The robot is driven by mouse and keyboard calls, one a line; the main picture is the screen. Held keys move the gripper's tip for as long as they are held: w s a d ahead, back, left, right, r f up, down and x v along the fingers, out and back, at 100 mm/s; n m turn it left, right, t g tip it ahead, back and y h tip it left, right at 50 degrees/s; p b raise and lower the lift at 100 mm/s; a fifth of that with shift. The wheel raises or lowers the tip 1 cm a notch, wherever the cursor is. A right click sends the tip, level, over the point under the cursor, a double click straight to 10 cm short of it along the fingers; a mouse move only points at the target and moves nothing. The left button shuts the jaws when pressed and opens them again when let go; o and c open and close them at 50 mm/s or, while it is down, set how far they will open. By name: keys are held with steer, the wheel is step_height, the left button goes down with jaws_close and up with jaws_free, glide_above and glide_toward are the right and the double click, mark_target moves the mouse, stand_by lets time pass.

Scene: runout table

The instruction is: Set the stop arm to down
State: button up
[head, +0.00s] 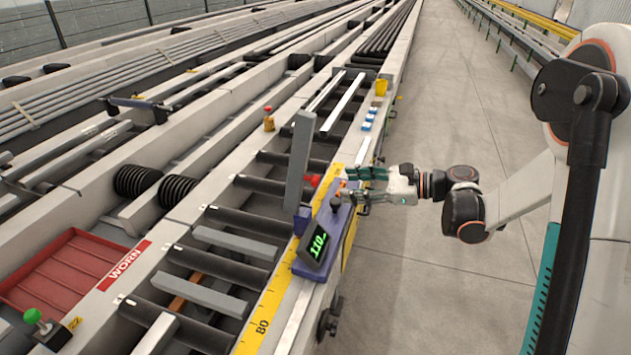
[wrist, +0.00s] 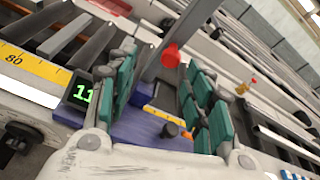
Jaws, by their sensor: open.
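The stop arm (head: 299,160) is a grey bar standing nearly upright from a purple carriage (head: 341,235) on the yellow scale at the table's edge. A red knob (head: 313,181) shows beside its lower part. In the wrist view the stop arm (wrist: 166,38) and the red knob (wrist: 171,56) appear ahead, in the gap between my fingers. My gripper (head: 347,185) is open and empty, to the right of the bar and above the carriage. Its green-padded fingers flank the view in the wrist picture (wrist: 160,78). Whether either finger touches the knob cannot be told.
A display reading 110 (head: 318,241) and a black knob (head: 336,203) sit on the carriage. Grey bars lie across the rollers (head: 234,243). A red tray labelled WORN (head: 70,265) is at the left. The floor (head: 430,300) on the right is clear.

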mark_target(316, 181)
steer(key=w+d+f+m+y, duration=0.2)
steer(key=d+f+m+y, duration=0.1)
steer(key=f, duration=0.1)
steer(key=shift+t, duration=0.3)
steer(key=b+x, duration=0.3)
steer(key=x, duration=1)
steer(key=shift+w, duration=0.1)
jaws_close()
